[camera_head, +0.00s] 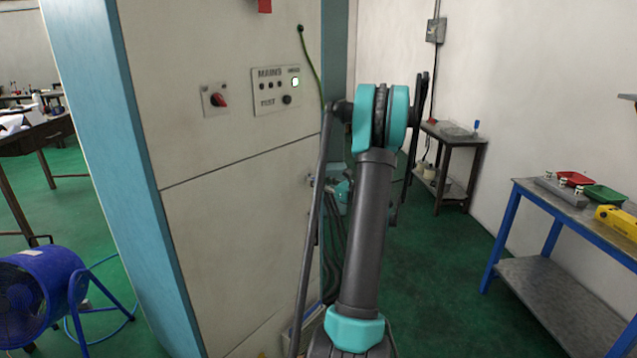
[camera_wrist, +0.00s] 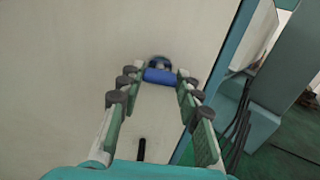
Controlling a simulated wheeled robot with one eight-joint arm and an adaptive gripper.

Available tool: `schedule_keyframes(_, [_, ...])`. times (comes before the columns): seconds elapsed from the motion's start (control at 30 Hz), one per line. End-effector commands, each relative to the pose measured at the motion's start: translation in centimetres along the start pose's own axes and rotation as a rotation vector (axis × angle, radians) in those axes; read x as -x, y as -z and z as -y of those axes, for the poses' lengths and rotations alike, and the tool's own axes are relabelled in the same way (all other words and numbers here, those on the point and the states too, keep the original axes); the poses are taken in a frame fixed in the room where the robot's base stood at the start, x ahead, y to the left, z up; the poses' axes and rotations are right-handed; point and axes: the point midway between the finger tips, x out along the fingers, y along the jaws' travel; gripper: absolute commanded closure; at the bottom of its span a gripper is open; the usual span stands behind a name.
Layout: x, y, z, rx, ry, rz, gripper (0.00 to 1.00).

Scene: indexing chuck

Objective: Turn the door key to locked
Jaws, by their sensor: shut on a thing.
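In the wrist view, the door key (camera_wrist: 160,76) shows as a short blue bar in front of a round dark lock fitting on a pale panel. The bar lies almost level across the picture, its right end slightly lower. My gripper (camera_wrist: 161,73) is shut on the bar, with one green-padded finger at each end. The key's shank is hidden behind the bar. In the head view, my arm hides the key and my fingers. No locked mark can be read.
The pale cabinet (camera_head: 225,260) carries a red switch (camera_head: 218,100) and a MAINS panel (camera_head: 276,90). A blue-legged bench (camera_head: 550,284) stands right, a dark side table (camera_head: 452,143) behind. A blue fan (camera_head: 35,300) stands left. Green floor is free between cabinet and bench.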

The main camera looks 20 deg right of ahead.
Motion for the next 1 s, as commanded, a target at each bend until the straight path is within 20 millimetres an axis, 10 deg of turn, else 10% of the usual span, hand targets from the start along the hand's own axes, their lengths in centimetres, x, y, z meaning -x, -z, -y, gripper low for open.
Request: schedule_keyframes(1.0, [-0.04,0.0,-0.01,0.631,-0.001,-0.001,0.95])
